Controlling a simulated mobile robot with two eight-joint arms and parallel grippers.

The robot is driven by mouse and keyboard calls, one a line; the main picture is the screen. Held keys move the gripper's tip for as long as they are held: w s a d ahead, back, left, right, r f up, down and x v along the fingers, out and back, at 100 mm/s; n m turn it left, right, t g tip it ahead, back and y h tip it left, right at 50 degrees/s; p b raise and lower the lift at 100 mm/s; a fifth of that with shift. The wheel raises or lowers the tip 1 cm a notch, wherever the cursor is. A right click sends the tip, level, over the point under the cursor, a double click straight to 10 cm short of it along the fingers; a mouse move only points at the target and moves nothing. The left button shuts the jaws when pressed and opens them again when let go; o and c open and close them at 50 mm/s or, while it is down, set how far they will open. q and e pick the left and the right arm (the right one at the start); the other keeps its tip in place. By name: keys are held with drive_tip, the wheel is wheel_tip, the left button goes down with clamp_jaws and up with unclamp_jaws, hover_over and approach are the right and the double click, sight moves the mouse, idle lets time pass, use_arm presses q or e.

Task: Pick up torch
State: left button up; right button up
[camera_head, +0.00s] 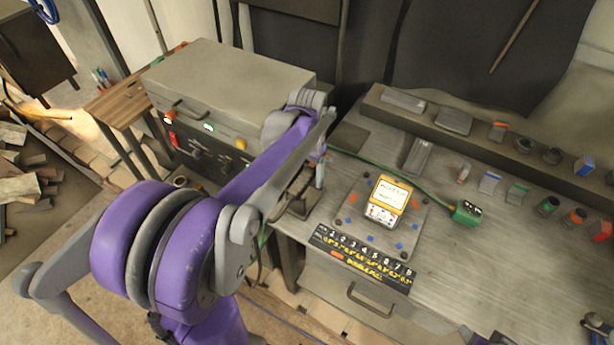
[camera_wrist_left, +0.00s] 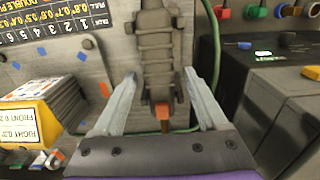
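A grey ribbed, jointed object with an orange tip, which looks like the torch (camera_wrist_left: 158,55), lies between the fingers in the left wrist view. My left gripper (camera_wrist_left: 158,100) is open, with one finger on each side of it and gaps visible. Whether the object lies at finger depth or below I cannot tell. In the head view my left gripper (camera_head: 300,198) is at the bench's left front corner, partly hidden by its own arm, and the torch cannot be made out clearly there.
A grey machine box (camera_head: 230,85) with knobs stands left of the bench. A yellow-framed block (camera_head: 387,200) sits on a plate beside a black number chart (camera_head: 365,258). A green cable ends at a green plug (camera_head: 467,212). Small parts line the bench's back.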

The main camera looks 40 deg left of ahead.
use_arm(q)
clamp_jaws()
drive_tip(key=shift+r, duration=0.1)
